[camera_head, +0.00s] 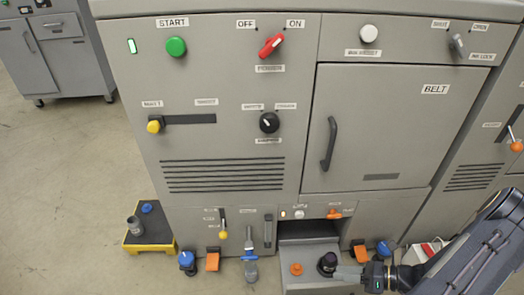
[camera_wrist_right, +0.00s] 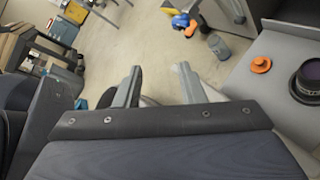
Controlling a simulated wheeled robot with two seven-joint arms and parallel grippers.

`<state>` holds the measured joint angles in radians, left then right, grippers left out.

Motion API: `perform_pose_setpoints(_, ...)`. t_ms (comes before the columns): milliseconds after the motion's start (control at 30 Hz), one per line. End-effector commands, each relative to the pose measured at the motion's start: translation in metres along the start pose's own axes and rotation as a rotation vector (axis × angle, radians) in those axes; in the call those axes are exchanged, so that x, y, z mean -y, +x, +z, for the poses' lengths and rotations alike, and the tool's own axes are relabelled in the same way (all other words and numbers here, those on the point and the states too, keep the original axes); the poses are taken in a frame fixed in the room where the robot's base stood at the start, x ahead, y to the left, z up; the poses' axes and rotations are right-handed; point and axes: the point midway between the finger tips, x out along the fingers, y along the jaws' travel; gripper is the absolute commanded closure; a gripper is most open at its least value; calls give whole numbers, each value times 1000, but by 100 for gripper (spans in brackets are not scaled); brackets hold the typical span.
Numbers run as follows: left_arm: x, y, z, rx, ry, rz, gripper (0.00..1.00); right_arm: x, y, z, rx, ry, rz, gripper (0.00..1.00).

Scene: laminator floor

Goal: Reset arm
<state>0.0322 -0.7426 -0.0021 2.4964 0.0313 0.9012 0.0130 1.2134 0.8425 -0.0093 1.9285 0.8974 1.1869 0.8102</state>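My right arm comes in from the lower right in the head view, and its gripper (camera_head: 348,274) is low in front of the machine, beside a dark round container (camera_head: 327,263). In the right wrist view the gripper's two fingers (camera_wrist_right: 160,72) are apart with only floor showing between them. The dark container (camera_wrist_right: 308,84) is off to the right there, outside the fingers. My left gripper is in neither view.
A grey pull-out tray (camera_head: 312,252) under the machine holds the dark container and an orange cap (camera_head: 296,269). The grey machine (camera_head: 225,135) fills the head view's middle. A yellow-edged stand (camera_head: 150,247) is at left; open floor (camera_head: 70,160) lies beyond it.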

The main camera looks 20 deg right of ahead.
Motion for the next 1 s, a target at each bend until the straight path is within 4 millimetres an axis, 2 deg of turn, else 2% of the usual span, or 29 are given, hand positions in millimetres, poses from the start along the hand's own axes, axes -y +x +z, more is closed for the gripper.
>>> perform_pose_setpoints(33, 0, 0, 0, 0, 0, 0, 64, -18, 3, 26, -86, -161, 33, 64)
perform_pose_setpoints(133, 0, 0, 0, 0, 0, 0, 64, -54, 9, 60, -235, -463, 101, 64)
perform_pose_setpoints(300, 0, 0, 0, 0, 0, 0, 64, -120, 15, 99, -455, -990, 217, 64)
perform_pose_setpoints(400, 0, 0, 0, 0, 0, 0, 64, -157, 15, 112, -566, -1306, 280, 64)
perform_pose_setpoints(500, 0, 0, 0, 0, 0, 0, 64, -191, 13, 120, -663, -1623, 336, 64)
perform_pose_setpoints(600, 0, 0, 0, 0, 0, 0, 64, -217, 9, 122, -742, -1904, 376, 64)
perform_pose_setpoints(800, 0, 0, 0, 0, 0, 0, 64, -247, 1, 122, -843, -2309, 407, 64)
perform_pose_setpoints(1000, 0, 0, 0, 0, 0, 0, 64, -265, -6, 120, -912, -2619, 402, 64)
